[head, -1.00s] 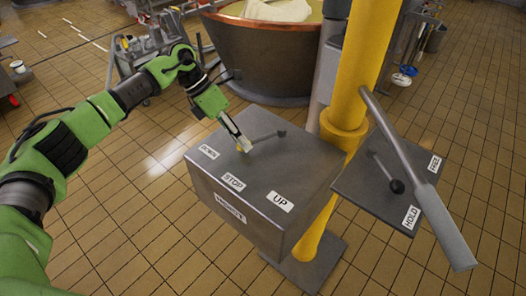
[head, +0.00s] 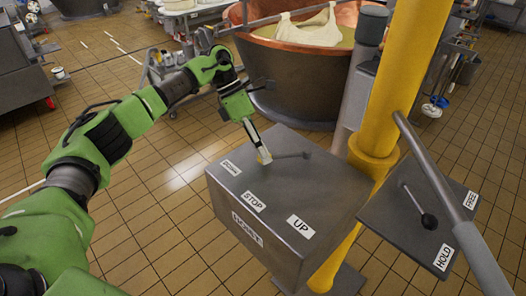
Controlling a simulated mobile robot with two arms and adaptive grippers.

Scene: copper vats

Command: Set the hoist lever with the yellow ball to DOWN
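The hoist box (head: 285,195) has a slanted grey top with the labels DOWN (head: 231,167), STOP (head: 254,201) and UP (head: 301,226). The hoist lever (head: 288,156) runs from its dark pivot at the back of the top leftward, pointing toward the DOWN label. Its yellow ball (head: 265,158) is partly hidden at my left gripper's fingertips. My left gripper (head: 260,150) reaches down onto the ball from the upper left. Its fingers look close together at the ball, but I cannot tell whether they are shut on it. My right gripper is not in view.
A yellow post (head: 396,80) stands behind the box. To its right, a plate (head: 410,205) carries a black-ball lever (head: 429,221) pointing toward HOLD. A long grey handle (head: 425,160) crosses over this plate. A copper vat (head: 290,75) stands behind.

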